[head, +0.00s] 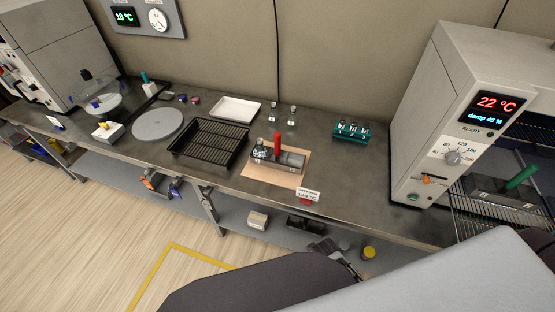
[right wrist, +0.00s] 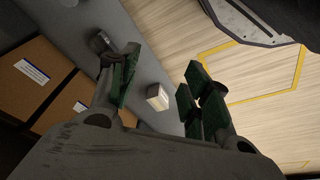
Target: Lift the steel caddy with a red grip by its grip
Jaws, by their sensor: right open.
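The steel caddy (head: 291,159) sits on a tan mat (head: 262,177) on the bench, in the middle of the head view. Its red grip (head: 278,141) stands upright from it, and small vessels show at its left end. My right gripper (head: 329,246) is below the bench's front edge, lower and to the right of the caddy, apart from it. In the right wrist view the right gripper (right wrist: 163,66) is open and empty, its green-padded fingers spread. The caddy is not in the right wrist view. My left gripper is not in view.
A black rack tray (head: 208,142) stands left of the caddy, and a small red-and-white sign (head: 308,196) at the front edge. A teal vial rack (head: 351,131) is behind right. An oven (head: 438,120) holds a green-gripped caddy (head: 508,186). A white box (right wrist: 158,97) lies below.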

